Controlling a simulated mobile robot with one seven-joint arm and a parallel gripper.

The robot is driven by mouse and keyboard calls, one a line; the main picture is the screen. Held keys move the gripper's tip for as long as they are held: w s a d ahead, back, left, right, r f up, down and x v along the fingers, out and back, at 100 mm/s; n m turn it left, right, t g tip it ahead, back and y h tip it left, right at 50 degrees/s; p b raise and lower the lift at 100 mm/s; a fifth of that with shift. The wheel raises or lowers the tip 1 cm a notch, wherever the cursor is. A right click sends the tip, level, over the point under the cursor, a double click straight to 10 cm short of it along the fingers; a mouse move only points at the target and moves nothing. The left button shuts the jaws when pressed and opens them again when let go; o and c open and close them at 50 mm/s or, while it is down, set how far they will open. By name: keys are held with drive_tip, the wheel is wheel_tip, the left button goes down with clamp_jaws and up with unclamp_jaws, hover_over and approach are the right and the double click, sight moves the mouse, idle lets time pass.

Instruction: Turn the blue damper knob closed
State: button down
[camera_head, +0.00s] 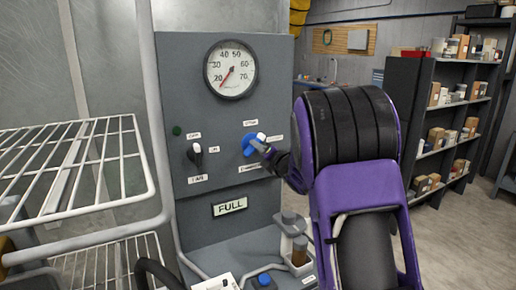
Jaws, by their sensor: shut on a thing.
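The blue damper knob (248,148) is on the front of the grey control panel (220,95), right of a black switch. Small white labels surround it, but their words are too small to read surely. My gripper (257,148) reaches the knob from the right and is shut on it. The fingers are small and dark here, and my purple and black arm hides the space to the right. The knob's exact angle is hard to tell.
A white wire rack (75,165) stands close on the left. Jars (299,249) stand below the knob. Dark shelves (428,70) with boxes stand at the right.

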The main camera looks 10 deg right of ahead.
drive_tip(key=shift+f, duration=0.1)
drive_tip(key=m+b, duration=0.4)
drive_tip(key=m, duration=0.4)
drive_tip(key=shift+m+b, duration=0.3)
drive_tip(key=shift+b, duration=0.05)
idle(0.3)
drive_tip(key=c, duration=0.9)
unclamp_jaws()
drive_tip(key=shift+o, duration=0.2)
drive_tip(key=shift+s+d, duration=0.1)
